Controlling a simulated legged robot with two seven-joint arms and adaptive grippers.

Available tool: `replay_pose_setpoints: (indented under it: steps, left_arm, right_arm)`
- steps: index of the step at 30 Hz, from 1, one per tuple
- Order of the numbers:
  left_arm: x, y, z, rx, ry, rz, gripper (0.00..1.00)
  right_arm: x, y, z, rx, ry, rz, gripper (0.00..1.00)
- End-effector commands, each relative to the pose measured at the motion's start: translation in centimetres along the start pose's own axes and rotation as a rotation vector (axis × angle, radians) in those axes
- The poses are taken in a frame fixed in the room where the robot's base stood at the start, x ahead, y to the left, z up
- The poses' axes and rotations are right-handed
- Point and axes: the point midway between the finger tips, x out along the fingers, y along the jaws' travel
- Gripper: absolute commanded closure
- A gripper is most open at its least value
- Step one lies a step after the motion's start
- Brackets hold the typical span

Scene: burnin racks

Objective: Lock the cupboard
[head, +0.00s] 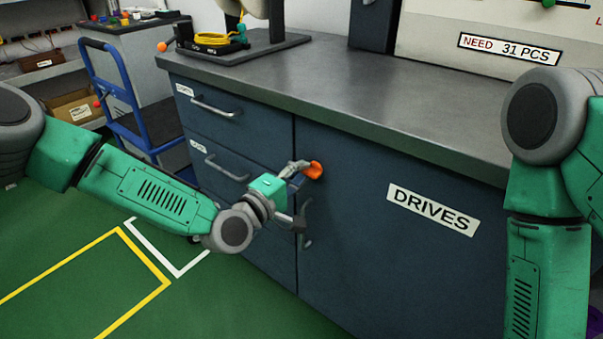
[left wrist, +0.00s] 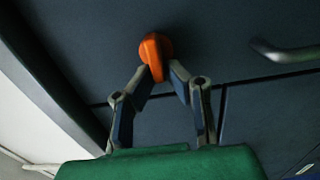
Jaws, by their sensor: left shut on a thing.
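The cupboard (head: 390,265) is a dark blue door labelled DRIVES, and it looks closed. An orange knob (head: 314,170) sits near the door's upper left corner. It also shows in the left wrist view (left wrist: 154,50). My left gripper (head: 303,169) is at the knob, with its fingers shut on the knob's lower part; they show on both sides of it in the left wrist view (left wrist: 160,75). The door's handle (head: 305,222) is below the knob, partly hidden by my left gripper. My right arm shows at the right edge; its gripper is out of view.
A device with a yellow cable (head: 212,40) stands on the worktop. A blue cart (head: 130,115) stands at the left. The green floor in front is clear.

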Motion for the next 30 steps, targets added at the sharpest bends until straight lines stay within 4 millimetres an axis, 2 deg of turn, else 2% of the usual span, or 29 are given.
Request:
replay_pose_setpoints:
  steps: [1, 12, 13, 14, 15, 25, 30]
  left_arm:
    - [-0.1, -0.5, -0.3, -0.006, 0.006, -0.009, 1.00]
    - [-0.2, -0.6, -0.3, -0.009, 0.006, -0.011, 1.00]
    - [-0.2, -0.6, -0.3, -0.009, 0.006, -0.011, 0.82]
    - [-0.1, -0.6, -0.3, -0.009, 0.007, -0.011, 0.71]
    - [-0.1, -0.5, -0.3, -0.009, 0.006, -0.010, 0.69]
    - [-0.3, -0.2, -0.1, -0.007, 0.002, -0.004, 0.69]
    - [-2.4, -0.2, -0.1, -0.007, 0.002, -0.005, 0.69]
  right_arm:
    - [0.1, 0.0, 0.0, 0.000, 0.000, 0.000, 0.69]
    - [0.1, 0.0, 0.0, 0.000, 0.000, 0.000, 0.69]
    - [0.1, 0.0, 0.0, 0.000, 0.000, 0.000, 0.69]
    - [0.1, 0.0, 0.0, 0.000, 0.000, 0.000, 0.69]
    - [0.1, 0.0, 0.0, 0.000, 0.000, 0.000, 0.69]
    - [0.0, 0.0, 0.2, 0.000, 0.002, 0.000, 0.69]
    - [0.0, 0.0, 0.2, 0.000, 0.003, 0.000, 0.69]
